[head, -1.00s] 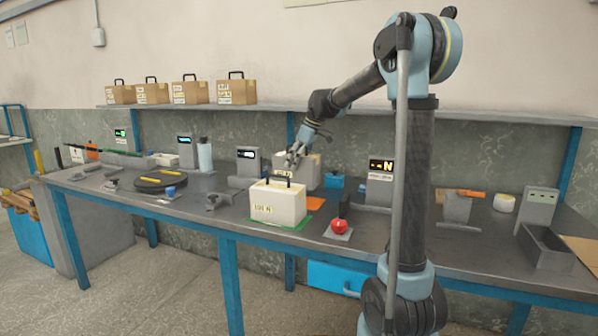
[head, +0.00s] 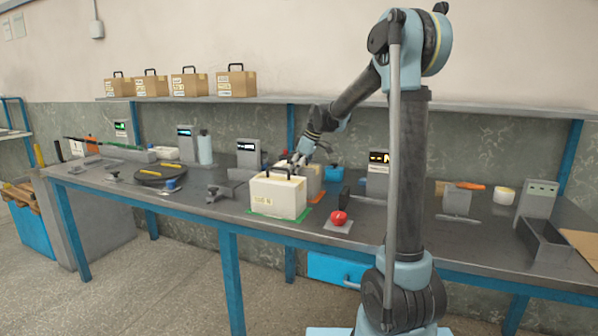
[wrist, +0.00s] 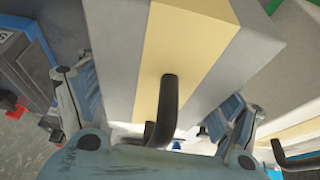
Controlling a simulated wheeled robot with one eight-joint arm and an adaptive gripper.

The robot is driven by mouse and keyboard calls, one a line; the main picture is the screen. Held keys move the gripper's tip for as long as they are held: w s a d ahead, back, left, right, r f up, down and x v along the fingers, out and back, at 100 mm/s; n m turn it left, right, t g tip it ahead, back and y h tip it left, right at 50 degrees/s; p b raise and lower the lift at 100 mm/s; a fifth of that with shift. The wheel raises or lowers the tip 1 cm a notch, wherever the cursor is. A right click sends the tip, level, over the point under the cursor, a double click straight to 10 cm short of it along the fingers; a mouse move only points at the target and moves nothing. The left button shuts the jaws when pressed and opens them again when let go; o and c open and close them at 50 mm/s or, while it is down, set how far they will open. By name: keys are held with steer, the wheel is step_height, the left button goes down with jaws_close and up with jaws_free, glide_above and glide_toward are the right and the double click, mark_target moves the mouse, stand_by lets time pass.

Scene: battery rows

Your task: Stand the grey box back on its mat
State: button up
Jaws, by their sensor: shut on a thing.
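The grey box (head: 314,182) is behind the white box in the head view, which hides much of it. In the wrist view the grey box (wrist: 205,60) has a pale yellow stripe and a black handle (wrist: 168,100). My gripper (head: 299,160) is at the top of the grey box and shut on it; in the wrist view its fingers (wrist: 155,105) are on either side. An orange mat (head: 318,197) shows at the grey box's lower right edge. I cannot tell whether the box touches it.
The white box (head: 277,197) stands on a green mat (head: 262,214) close in front. A red ball-shaped thing (head: 339,217) on a plate is to the right. A blue box (head: 333,174) and a display unit (head: 378,175) are nearby.

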steer(key=o, duration=2)
steer(key=v, duration=1.2)
steer(key=shift+r, duration=0.1)
steer(key=shift+s, duration=0.1)
